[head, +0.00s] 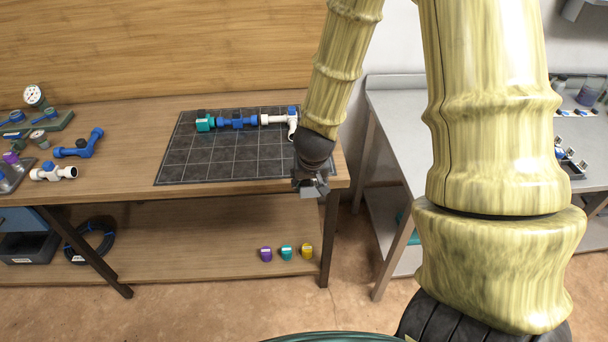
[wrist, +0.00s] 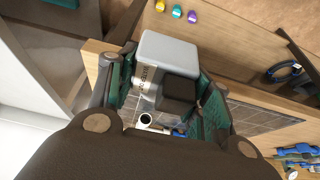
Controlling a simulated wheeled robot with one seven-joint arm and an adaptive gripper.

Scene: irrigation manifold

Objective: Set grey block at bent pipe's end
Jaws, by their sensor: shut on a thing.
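My gripper (head: 311,180) is shut on the grey block (head: 309,192) near the right front corner of the wooden bench. In the wrist view the pale grey block (wrist: 168,50) sits between the green-padded fingers of my gripper (wrist: 165,95), with a dark square part and a printed label below it. The white bent pipe (head: 292,122) is the right end of a pipe row on the dark gridded mat (head: 190,165). Its round open end (wrist: 146,118) shows beyond the block in the wrist view, apart from it. My arm partly hides the mat's right edge.
The row continues left with a blue fitting (head: 237,121) and a green end piece (head: 205,123). Loose blue pipe (head: 80,146) and a white valve (head: 53,172) lie at the left. Purple, teal and yellow pieces (head: 286,252) stand on the lower shelf. The mat's front is clear.

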